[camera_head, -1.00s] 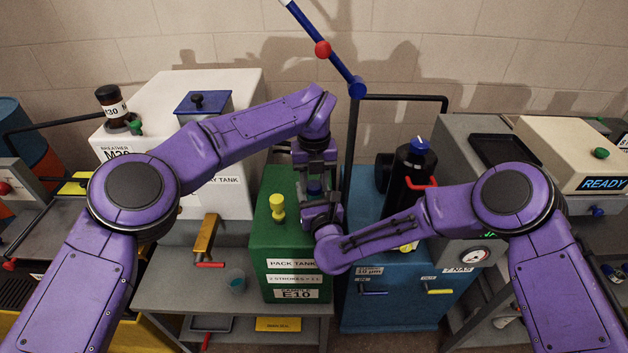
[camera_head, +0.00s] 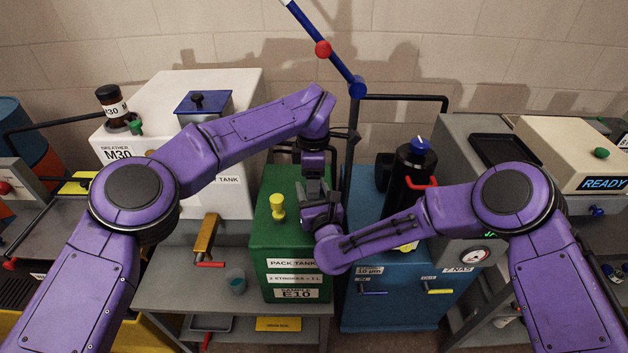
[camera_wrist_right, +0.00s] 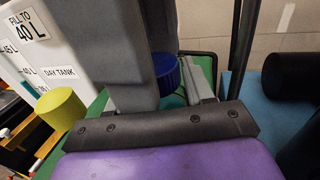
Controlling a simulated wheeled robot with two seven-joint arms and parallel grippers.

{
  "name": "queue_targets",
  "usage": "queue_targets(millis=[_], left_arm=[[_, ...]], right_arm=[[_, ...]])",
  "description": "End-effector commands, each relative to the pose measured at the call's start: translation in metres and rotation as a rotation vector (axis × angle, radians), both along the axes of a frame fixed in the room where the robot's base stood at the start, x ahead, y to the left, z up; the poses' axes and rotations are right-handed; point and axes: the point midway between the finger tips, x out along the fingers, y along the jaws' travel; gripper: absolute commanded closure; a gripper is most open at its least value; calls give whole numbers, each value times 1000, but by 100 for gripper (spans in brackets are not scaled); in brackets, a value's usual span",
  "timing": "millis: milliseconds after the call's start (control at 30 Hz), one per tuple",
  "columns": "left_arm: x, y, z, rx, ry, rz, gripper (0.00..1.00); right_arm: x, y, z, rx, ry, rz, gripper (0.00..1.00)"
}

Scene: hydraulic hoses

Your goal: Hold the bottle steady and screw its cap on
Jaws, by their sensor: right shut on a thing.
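A blue cap (camera_wrist_right: 166,72) shows in the right wrist view, between the grey fingers. In the head view it is hidden behind the grippers. My left gripper (camera_head: 313,187) points down over the green tank, directly above my right gripper. A broad grey finger of it stands against or close beside the cap in the wrist view; its grip on the cap is unclear. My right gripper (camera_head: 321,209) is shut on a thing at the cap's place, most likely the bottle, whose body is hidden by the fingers. The right gripper also shows in the wrist view (camera_wrist_right: 168,98).
The green pack tank (camera_head: 262,240) with a yellow knob (camera_head: 277,206) is below the grippers. A blue cabinet (camera_head: 385,300) and a black cylinder with a red handle (camera_head: 412,175) stand right. A dark pole (camera_head: 350,150) rises close behind the grippers.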

Motion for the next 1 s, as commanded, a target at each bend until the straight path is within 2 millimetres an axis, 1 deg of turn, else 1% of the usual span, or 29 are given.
queue_targets(millis=[133,233,367,500,600,700,833,1000], left_arm=[[-3,-3,2,-3,8,-2,31],[-3,-3,13,-4,7,0,31],[-2,-3,41,-4,3,0,31],[-2,-2,74,-3,0,0,31],[-1,-2,94,-2,-1,1,31],[-1,-1,109,0,-1,1,31],[-1,-1,118,0,1,1,31],[-1,0,120,-1,1,0,31]], right_arm=[[1,-2,0,-1,0,-5,100],[2,-2,-1,-1,1,-6,100],[1,-2,-1,-1,2,-5,100],[1,-2,-1,-1,2,-4,100],[1,-1,-1,-1,1,-3,100],[1,-1,-1,-1,1,-3,100],[1,-1,-1,-1,1,-2,100],[1,-1,-1,-1,1,-2,100]])
